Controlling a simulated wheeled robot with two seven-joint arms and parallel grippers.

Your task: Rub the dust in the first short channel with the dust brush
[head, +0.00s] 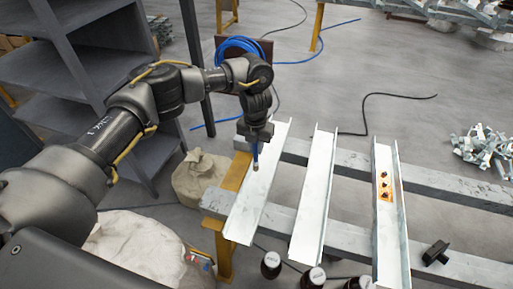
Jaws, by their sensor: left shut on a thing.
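Dust cannot be made out in any channel. My right gripper is out of view.
Dark bottles (271,264) stand at the bottom edge. Metal brackets (484,148) lie in a heap at right. Grey shelves (75,75) and sacks (199,177) stand at left.

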